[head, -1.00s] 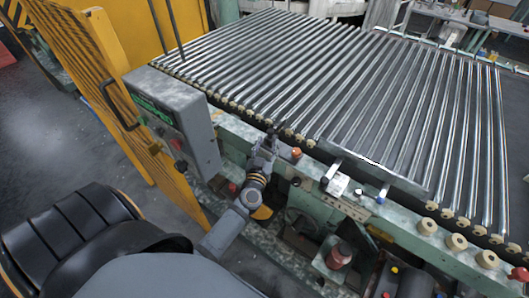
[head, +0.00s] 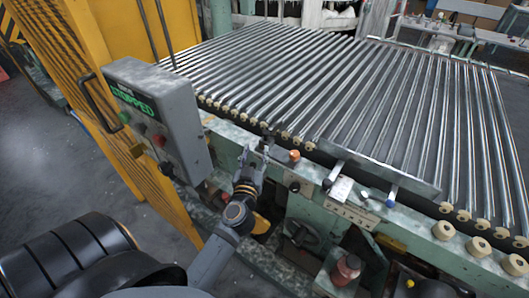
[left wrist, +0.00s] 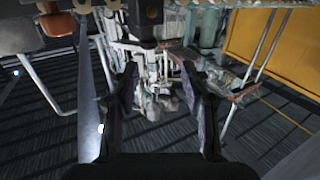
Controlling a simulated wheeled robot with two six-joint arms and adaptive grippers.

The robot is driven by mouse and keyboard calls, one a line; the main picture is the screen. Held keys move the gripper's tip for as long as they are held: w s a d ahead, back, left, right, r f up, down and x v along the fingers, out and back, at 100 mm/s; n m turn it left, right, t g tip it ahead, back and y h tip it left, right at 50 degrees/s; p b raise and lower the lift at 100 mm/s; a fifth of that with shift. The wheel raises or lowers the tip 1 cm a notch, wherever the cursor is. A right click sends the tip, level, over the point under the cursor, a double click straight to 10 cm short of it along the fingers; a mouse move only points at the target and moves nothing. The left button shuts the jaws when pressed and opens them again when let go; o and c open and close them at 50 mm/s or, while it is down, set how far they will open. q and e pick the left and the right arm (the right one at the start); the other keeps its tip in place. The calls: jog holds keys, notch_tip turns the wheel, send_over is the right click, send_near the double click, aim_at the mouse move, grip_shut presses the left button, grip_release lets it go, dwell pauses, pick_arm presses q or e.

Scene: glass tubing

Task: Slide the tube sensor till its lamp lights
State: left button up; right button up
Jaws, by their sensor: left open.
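My left gripper (head: 253,158) is open and empty at the near edge of the roller table, left of an orange-topped knob (head: 294,156). The left wrist view shows its two fingers (left wrist: 160,72) spread apart. A dark block with a round face (left wrist: 147,14) shows above and beyond the fingertips there; I cannot tell whether it is the tube sensor. A small pale plate (head: 341,189) sits on the green rail to the right, between two rods with black and blue ends. It may be the sensor, but I cannot tell. My right gripper is out of view.
Long parallel tubes lie across the roller table (head: 300,75) behind the rail. A grey control box (head: 160,115) reading "STOPPED" stands close to the left of my arm, beside a yellow mesh guard (head: 75,90). Pale rollers (head: 445,231) line the rail at the right.

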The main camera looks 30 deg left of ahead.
aim_at(265, 135)
pick_arm(q)
jog(key=shift+m+h, duration=0.4)
jog(key=shift+h, duration=0.2)
jog(key=b+x, duration=0.1)
jog(key=x, duration=0.2)
jog(key=b+x, duration=0.1)
jog(key=x, duration=0.3)
jog(key=d+b+x, duration=0.1)
jog(key=x, duration=0.2)
jog(key=shift+w, duration=0.4)
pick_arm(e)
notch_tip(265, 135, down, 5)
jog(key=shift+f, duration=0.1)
pick_arm(q)
jog(key=shift+d, duration=0.1)
grip_shut()
jog(key=shift+r, duration=0.1)
